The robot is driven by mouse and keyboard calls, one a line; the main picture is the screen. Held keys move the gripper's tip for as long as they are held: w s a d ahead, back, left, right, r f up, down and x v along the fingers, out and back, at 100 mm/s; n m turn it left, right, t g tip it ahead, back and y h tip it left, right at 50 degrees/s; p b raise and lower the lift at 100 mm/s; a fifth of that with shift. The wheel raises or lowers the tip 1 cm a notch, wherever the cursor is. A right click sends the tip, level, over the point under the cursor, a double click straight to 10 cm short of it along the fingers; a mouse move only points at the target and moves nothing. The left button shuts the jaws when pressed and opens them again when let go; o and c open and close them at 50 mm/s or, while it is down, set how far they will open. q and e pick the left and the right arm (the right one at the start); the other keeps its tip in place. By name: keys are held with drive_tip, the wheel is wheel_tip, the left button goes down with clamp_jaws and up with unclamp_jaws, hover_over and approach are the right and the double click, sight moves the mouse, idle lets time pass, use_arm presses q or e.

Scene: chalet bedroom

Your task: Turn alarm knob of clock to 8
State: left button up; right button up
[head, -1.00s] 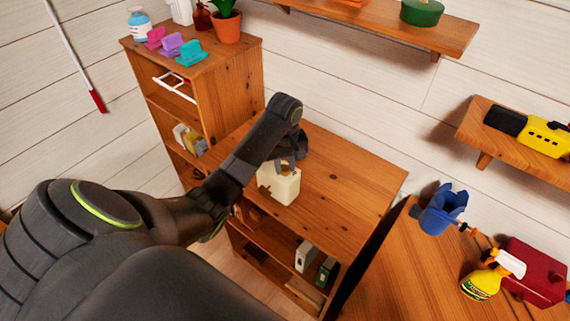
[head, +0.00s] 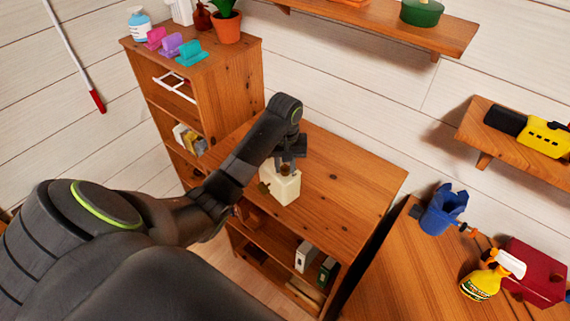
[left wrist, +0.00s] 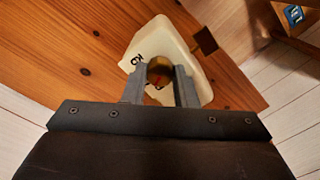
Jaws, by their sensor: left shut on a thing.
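The clock (head: 283,189) is a small cream block standing on the low wooden cabinet. It also shows in the left wrist view (left wrist: 196,75), with a dark numeral that looks like 6 or 9 beside the gripped knob. My left gripper (head: 286,167) is above the clock, reaching down to it. In the left wrist view its two grey fingers (left wrist: 160,82) are shut on a round brownish knob (left wrist: 160,68) on top of the clock. A second brown knob (left wrist: 205,41) sticks out from another side. The pointer and other numerals cannot be read. My right gripper is not in view.
The low cabinet top (head: 345,190) is clear to the right of the clock. A taller shelf unit (head: 230,85) stands behind left, with a potted plant (head: 227,25) on it. A desk at right holds a spray bottle (head: 482,284) and a red box (head: 535,270).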

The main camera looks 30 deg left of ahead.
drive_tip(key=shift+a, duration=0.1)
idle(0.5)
use_arm(q)
drive_tip(key=o, duration=1)
